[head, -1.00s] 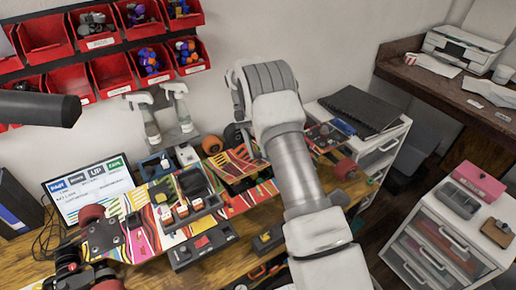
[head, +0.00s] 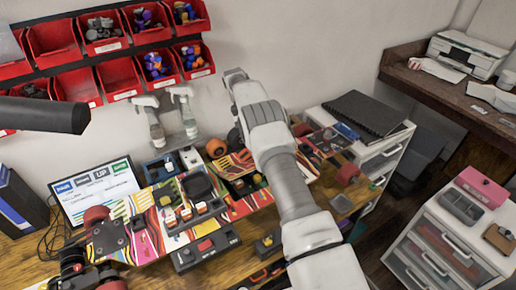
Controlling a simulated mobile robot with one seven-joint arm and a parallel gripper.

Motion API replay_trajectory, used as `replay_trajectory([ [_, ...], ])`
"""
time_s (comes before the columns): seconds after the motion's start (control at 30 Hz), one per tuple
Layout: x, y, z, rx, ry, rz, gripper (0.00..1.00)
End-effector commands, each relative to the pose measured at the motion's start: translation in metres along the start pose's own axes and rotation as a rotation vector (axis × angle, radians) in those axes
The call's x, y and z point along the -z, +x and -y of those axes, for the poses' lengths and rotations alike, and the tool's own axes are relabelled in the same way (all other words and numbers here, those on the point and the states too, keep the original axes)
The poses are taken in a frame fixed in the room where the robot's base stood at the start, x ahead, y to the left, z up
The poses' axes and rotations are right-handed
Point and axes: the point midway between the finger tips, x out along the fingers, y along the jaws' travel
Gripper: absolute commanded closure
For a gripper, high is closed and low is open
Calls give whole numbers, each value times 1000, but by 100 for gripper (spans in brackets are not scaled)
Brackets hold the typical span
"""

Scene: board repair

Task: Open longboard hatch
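The longboard (head: 150,228) lies across the workbench in the head view, with a colourful striped deck and red wheels. Black modules and fittings sit along its middle. A dark round-cornered piece (head: 198,185) stands up near the deck's centre; I cannot tell whether it is the hatch. My arm reaches over the right half of the board and hides part of it. My gripper is not visible; the arm's far links point toward the wall and hide whatever lies behind them.
Red parts bins (head: 105,50) hang on the wall above the bench. Two spray bottles (head: 170,118) and a monitor (head: 95,190) stand behind the board. A white drawer unit (head: 450,235) is at right. A black box (head: 205,249) lies at the bench front.

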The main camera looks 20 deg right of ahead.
Motion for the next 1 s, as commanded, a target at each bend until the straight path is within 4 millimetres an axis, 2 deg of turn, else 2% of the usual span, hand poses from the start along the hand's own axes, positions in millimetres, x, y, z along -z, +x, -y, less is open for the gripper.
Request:
replay_trajectory([
  [0.43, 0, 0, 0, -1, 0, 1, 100],
  [0.47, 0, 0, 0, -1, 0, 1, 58],
  [0.6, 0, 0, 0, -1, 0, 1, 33],
  [1.0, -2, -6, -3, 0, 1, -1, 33],
])
